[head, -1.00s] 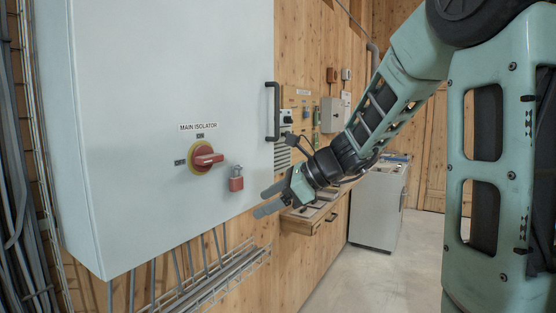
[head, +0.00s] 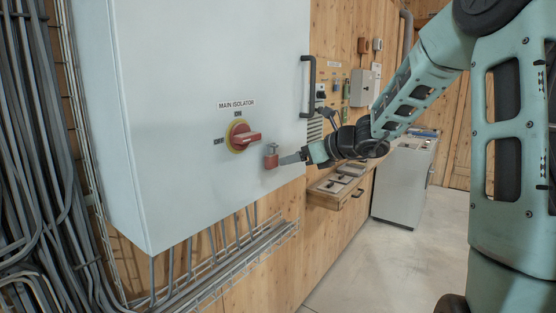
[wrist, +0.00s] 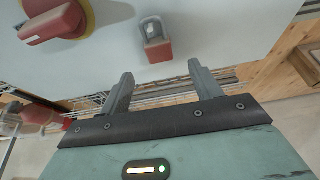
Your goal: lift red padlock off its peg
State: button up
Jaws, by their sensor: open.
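The red padlock (head: 271,161) with a grey shackle hangs on the front of the light grey cabinet, to the lower right of the red isolator handle. My gripper (head: 284,159) is just to the right of the padlock in the head view. In the wrist view the padlock (wrist: 156,44) shows ahead of my fingers, and the space between the two fingertips (wrist: 160,72) is empty. The fingers are apart and the padlock is not between them. The peg cannot be made out clearly behind the shackle.
The red isolator handle (head: 246,138) on its yellow plate sticks out left of the padlock. A black door handle (head: 307,86) stands at the cabinet's right edge. A wire cable tray (head: 230,262) runs below the cabinet.

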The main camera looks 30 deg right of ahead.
aim_at(275, 162)
jog(key=x, duration=0.7)
jog(key=shift+p, duration=0.4)
jog(key=shift+c, duration=0.3)
jog(key=c, duration=1)
